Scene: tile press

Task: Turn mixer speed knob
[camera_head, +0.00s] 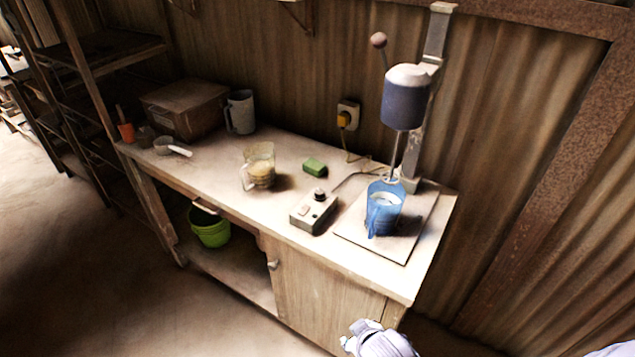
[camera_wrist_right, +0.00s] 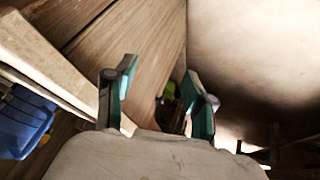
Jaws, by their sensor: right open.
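The speed control box (camera_head: 314,213) is a small pale box on the workbench, with a dark round knob (camera_head: 319,194) on top. The mixer (camera_head: 404,98) has a dark motor head on an upright post, and its shaft goes down into a blue jug (camera_head: 384,208) on a board. Part of my right arm shows at the bottom edge of the head view, in front of the bench and well away from the knob. My right gripper (camera_wrist_right: 160,88) is open and empty in the right wrist view, beside the cabinet front. My left gripper is not in view.
The workbench (camera_head: 220,165) also holds a clear measuring jug (camera_head: 259,166), a green sponge (camera_head: 315,166), a grey jug (camera_head: 240,112) and a brown box (camera_head: 185,108). A green bucket (camera_head: 209,228) sits on the shelf below. The floor in front is clear.

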